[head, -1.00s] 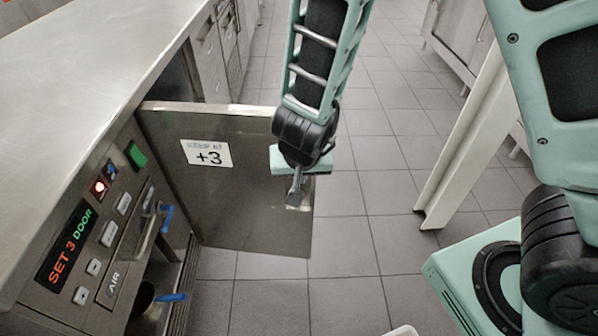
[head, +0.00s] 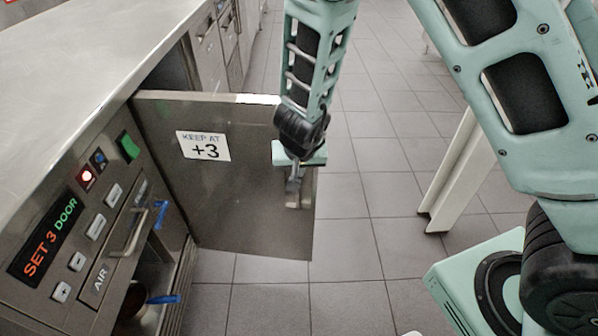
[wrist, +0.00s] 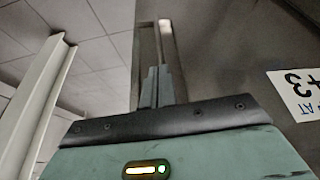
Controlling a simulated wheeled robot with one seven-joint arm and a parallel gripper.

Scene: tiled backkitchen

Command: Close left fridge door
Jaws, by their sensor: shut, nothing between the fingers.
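The left fridge door (head: 230,205) is a dark steel panel with a white "KEEP AT +3" label (head: 203,146). It stands swung open, out from the steel counter unit. My gripper (head: 292,198) is shut and empty, with its fingers at the door's outer face near the free edge. In the wrist view the closed fingers (wrist: 157,88) point toward a metal handle (wrist: 155,50) on the door; I cannot tell whether they touch it. The open compartment (head: 150,295) shows below the control panel.
Blue-handled items (head: 163,299) show inside the compartment. A pale upright panel (head: 455,170) stands to the right. Tiled floor (head: 350,250) lies open between it and the door.

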